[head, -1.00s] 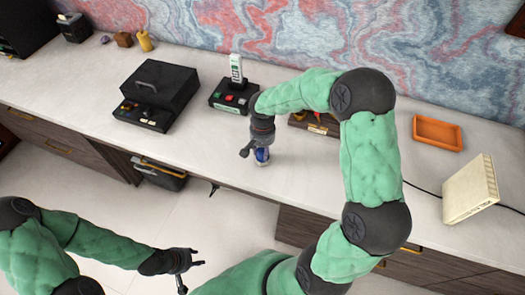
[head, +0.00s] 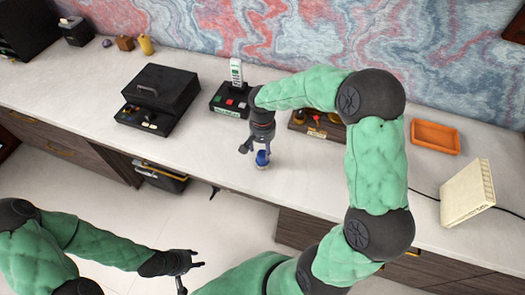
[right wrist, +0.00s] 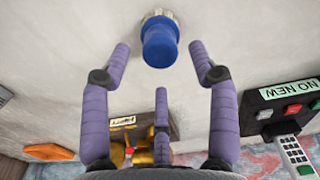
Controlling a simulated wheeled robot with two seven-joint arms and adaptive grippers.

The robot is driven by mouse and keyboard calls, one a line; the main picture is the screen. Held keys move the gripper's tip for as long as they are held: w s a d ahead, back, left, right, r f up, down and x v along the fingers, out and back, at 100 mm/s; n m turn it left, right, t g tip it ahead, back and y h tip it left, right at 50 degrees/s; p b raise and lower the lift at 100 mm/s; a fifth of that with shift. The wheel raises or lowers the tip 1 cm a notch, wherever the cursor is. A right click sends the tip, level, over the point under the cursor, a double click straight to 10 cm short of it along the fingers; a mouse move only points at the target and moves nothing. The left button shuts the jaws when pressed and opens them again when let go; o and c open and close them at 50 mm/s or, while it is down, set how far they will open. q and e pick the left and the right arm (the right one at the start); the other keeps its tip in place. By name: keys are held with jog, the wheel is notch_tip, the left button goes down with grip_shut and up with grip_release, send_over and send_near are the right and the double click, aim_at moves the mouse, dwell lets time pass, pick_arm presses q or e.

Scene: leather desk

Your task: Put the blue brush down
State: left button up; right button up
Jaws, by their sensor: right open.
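The blue brush (head: 262,158) is on the pale desk top (head: 215,165) near its front edge. In the right wrist view the brush (right wrist: 160,45) shows its blue handle towards me and its pale bristle end on the desk; it looks upright. My right gripper (head: 254,149) is open just above it. In the right wrist view the purple fingers of the right gripper (right wrist: 158,58) are spread, with clear gaps to the brush on both sides. My left gripper (head: 190,272) is open and empty, low in front of the desk, away from the brush.
A black case (head: 158,92) stands left of the brush. A black button box with a white handset (head: 236,72) is behind it. A wooden tray (head: 318,128) is partly hidden by my right arm. An orange tray (head: 436,137) and a cream box (head: 467,192) stand right.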

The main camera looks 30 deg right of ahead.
aim_at(263, 154)
notch_tip(263, 154, up, 8)
jog(key=p, duration=0.2)
jog(key=shift+f, duration=0.2)
dwell(0.4)
